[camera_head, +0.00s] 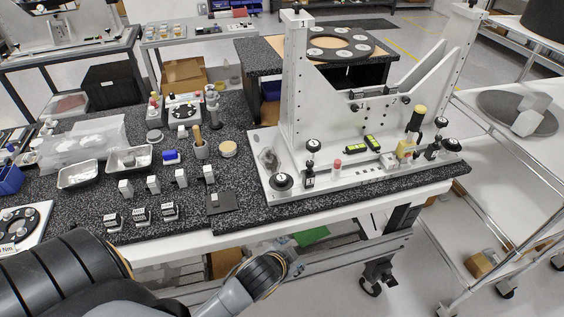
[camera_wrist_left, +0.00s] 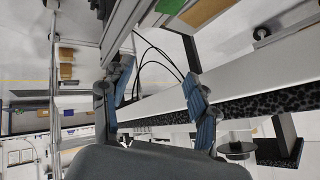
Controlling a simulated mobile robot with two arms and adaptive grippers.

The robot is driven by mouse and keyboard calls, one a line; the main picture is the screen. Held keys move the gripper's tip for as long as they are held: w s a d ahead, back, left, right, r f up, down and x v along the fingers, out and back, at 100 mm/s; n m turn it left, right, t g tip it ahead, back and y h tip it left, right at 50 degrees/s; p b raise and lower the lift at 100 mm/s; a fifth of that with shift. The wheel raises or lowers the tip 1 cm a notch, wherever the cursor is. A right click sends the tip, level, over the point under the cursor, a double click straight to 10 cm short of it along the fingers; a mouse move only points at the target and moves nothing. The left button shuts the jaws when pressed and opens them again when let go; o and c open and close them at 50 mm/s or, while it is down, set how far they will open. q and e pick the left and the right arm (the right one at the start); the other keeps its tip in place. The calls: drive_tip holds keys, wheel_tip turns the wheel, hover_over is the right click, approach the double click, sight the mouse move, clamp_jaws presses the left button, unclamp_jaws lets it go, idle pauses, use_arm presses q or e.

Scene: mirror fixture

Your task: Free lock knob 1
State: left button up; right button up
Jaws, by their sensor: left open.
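The pale metal mirror fixture (camera_head: 350,172) stands on the right part of the dark speckled table. A tall post marked 1 rises from it. My right gripper is not seen.
The speckled table's front edge (camera_wrist_left: 275,98) runs beside my left gripper's right finger. Small blocks, metal trays (camera_head: 78,175) and a cup with a wooden handle (camera_head: 200,148) stand left of the fixture. A wire-shelf cart (camera_head: 510,150) stands at right.

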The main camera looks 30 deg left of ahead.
use_arm(q)
drive_tip(key=w+d+r+m+t+h, duration=0.15)
drive_tip(key=w+r+m+t, duration=0.3)
drive_tip(key=r, duration=0.45)
drive_tip(key=w+d+r+m+t+h, duration=0.1)
drive_tip(key=w+d+r+m+t, duration=0.3)
drive_tip(key=r, duration=0.6)
drive_tip(key=w+r+m+t+h, duration=0.25)
drive_tip(key=w+r, duration=0.35)
drive_tip(key=r, duration=0.3)
drive_tip(key=s+d+r+m+g+h+p, duration=0.15)
drive_tip(key=d+r+m+g+h, duration=0.7)
drive_tip(key=m, duration=1.05)
drive_tip(key=m+g+y, duration=1.1)
drive_tip(key=m+y, duration=0.2)
drive_tip(key=m, duration=0.6)
approach(281, 177)
wheel_tip(281, 177, down, 7)
drive_tip(key=p, duration=0.5)
drive_tip(key=shift+f, duration=0.7)
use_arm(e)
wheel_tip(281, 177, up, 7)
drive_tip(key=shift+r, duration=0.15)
